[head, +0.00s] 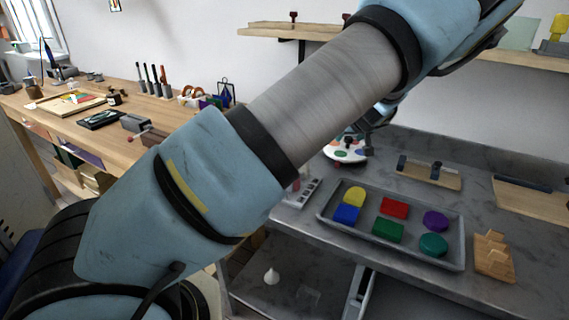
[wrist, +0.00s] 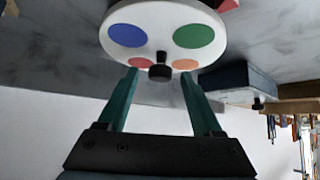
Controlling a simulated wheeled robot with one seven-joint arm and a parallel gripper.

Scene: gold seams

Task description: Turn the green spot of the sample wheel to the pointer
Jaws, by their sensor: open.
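The sample wheel (wrist: 160,40) is a white disc with blue, green, red and orange spots and a dark knob (wrist: 160,72) at its middle. The green spot (wrist: 194,36) lies on the upper right of the wheel in the wrist view, the blue spot (wrist: 129,36) on the upper left. My gripper (wrist: 159,76) is open, its two teal fingers to either side of the knob; I cannot tell if they touch the wheel. In the head view the wheel (head: 343,157) is partly hidden by my arm. A red piece (wrist: 229,5) at the wheel's edge may be the pointer.
A grey tray (head: 322,207) with several coloured blocks lies on the grey counter in front of the wheel. Wooden stands (head: 428,177) are to the right. A shelf (head: 290,31) is on the wall above. A wooden workbench (head: 60,113) with tools stands left.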

